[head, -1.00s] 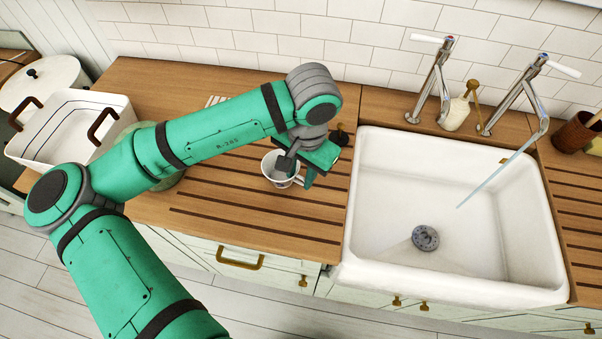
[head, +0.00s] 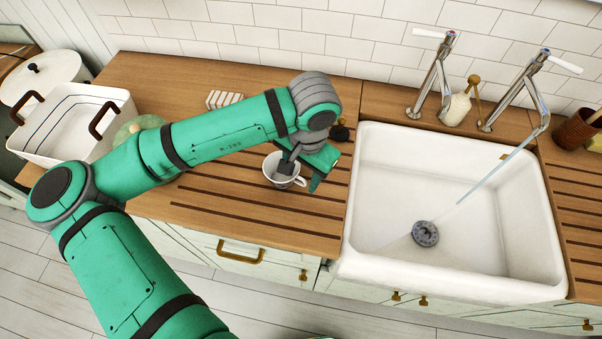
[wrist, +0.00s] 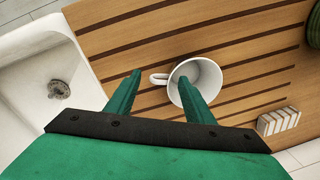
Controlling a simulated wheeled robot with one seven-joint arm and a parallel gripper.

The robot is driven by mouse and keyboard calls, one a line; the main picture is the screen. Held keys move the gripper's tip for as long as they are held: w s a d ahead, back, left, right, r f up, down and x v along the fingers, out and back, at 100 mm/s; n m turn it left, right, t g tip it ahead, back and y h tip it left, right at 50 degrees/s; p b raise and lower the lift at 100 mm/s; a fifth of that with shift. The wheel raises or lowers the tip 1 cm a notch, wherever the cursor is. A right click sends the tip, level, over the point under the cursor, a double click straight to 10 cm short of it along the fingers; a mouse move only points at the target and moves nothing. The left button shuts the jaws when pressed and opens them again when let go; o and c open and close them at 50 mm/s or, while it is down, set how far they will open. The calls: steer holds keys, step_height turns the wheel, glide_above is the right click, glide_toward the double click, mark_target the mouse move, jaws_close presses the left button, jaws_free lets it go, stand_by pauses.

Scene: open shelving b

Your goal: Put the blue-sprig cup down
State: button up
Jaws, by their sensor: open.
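The cup (head: 284,179) is white and stands upright on the grooved wooden drainboard, left of the sink. It also shows in the wrist view (wrist: 205,72), with its handle towards the sink side. Any blue sprig is too small to make out. My gripper (head: 301,177) is open around the cup's wall on the handle side. In the wrist view my gripper (wrist: 159,77) has one finger over or inside the cup's mouth and the other outside, near the handle. A small gap to the wall cannot be judged.
The white sink (head: 440,220) lies right of the cup, with two taps behind it. A white ribbed block (head: 224,99) stands behind my forearm. A pale green round thing (head: 140,126) and a white basin (head: 75,150) with brown handles stand at the left. Drainboard in front is clear.

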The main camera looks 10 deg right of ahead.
step_height(320, 180, up, 12)
steer(key=shift+s+d, duration=0.35)
steer(key=shift+d, duration=0.1)
stand_by(0.5)
